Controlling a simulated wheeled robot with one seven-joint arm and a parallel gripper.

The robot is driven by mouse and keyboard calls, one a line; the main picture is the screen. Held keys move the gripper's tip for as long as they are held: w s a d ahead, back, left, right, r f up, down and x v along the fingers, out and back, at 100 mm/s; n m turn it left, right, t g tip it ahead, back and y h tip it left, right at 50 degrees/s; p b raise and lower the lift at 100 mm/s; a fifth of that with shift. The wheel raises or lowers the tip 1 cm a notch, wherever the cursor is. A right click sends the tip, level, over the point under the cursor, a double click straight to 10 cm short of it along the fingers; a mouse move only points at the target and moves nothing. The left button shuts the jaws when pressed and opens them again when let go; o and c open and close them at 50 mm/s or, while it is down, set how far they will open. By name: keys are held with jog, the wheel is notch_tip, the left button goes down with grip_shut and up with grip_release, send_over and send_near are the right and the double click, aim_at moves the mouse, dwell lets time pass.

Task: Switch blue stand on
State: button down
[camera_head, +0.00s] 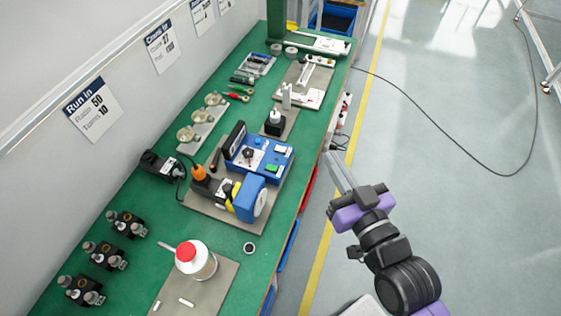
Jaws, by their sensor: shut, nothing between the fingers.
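The blue stand (283,161) sits on a grey board on the green bench, near the middle of the picture. My gripper (334,157) is shut and empty. It is over the floor just past the bench's right edge, to the right of the stand and apart from it.
Several black devices line the left side of the green bench (139,241). Tools and small parts lie farther back. The floor to the right (440,130) is mostly clear, with a black cable (455,144).

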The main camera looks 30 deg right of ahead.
jog(key=w+d+n+g+y, duration=0.2)
jog(key=w+d+n, duration=0.1)
jog(key=w, duration=0.6)
jog(key=w+d+n+g+y, duration=0.2)
jog(key=w+d+g+y, duration=0.1)
jog(key=w, duration=0.5)
jog(key=s+a+f+n+g+y, duration=0.3)
jog(key=s+a+f+n+g, duration=0.2)
jog(key=s, duration=0.1)
jog(key=shift+a+g+p, duration=0.25)
jog(key=shift+g+p, duration=0.1)
jog(key=shift+g, duration=0.05)
jog(key=shift+s, duration=0.1)
jog(key=p, duration=0.1)
send_over(272, 167)
jog(key=s+d, duration=0.1)
jog(key=s, duration=0.1)
notch_tip(272, 167, down, 8)
jog(key=shift+w+d+r, duration=0.1)
notch_tip(272, 167, down, 2)
jog(key=shift+d+f+p, duration=0.1)
jog(key=shift+f+p, duration=0.15)
jog(key=shift+p, duration=0.25)
jog(key=shift+f, duration=0.8)
